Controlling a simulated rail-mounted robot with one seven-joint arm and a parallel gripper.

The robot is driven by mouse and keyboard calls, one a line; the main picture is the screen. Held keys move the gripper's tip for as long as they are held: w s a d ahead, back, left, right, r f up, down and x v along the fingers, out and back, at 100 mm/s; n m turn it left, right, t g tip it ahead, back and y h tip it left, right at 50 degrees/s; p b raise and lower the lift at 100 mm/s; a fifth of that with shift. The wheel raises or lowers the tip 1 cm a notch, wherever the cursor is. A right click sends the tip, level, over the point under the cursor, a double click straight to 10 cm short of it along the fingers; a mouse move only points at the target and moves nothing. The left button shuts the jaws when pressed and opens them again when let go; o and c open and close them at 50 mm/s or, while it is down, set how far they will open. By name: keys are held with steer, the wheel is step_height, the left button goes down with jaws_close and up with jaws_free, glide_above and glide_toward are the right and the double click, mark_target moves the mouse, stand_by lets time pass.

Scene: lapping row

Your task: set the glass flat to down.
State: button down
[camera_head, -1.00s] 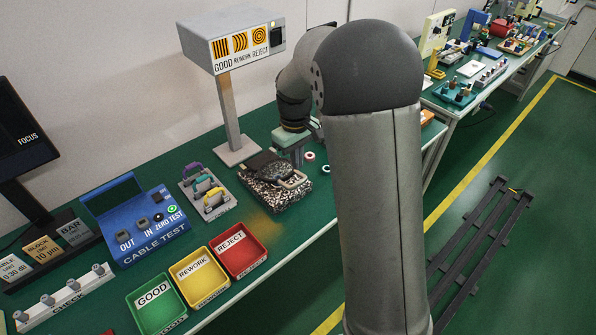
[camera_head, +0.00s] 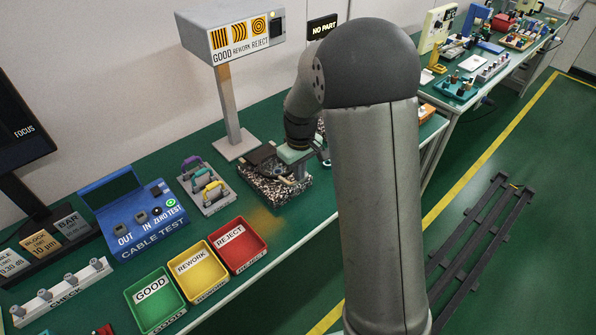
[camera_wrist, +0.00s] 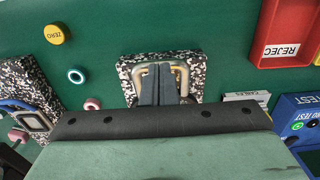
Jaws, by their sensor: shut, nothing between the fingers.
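A speckled black-and-white block (camera_head: 272,195) stands on the green bench, with a dark flat piece (camera_head: 262,153) on its back left. The block also shows in the wrist view (camera_wrist: 190,62), bearing a pale tan loop (camera_wrist: 142,73) like a handle. I cannot tell for sure which part is the glass flat; my gripper hides part of the block's top. My gripper (camera_wrist: 158,68) is shut and empty, its fingertips over the block and overlapping the loop in the picture. In the head view my gripper (camera_head: 296,176) is low over the block's right side; contact cannot be told.
Green (camera_head: 155,300), yellow (camera_head: 200,270) and red (camera_head: 238,244) bins line the bench front. A blue cable tester (camera_head: 138,215), a rack of coloured handles (camera_head: 205,187) and a sign post (camera_head: 229,110) stand left.

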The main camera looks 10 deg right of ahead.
steer(key=f, duration=0.1)
steer(key=f+b, duration=0.1)
steer(key=s+f+b, duration=0.1)
steer(key=shift+d+f, duration=0.15)
steer(key=shift+d, duration=0.1)
step_height(320, 180, up, 14)
steer(key=s+d+p, duration=0.1)
steer(key=s+p, duration=0.1)
steer(key=s+a+f+m, duration=0.1)
steer(key=s+m, duration=0.1)
steer(key=s, duration=0.9)
steer(key=s+a+f+m, duration=0.1)
steer(key=s+f+m, duration=0.1)
steer(key=s, duration=1)
steer(key=shift+s+a+m, duration=0.2)
steer(key=shift+a+m, duration=0.2)
steer(key=shift+m, duration=0.2)
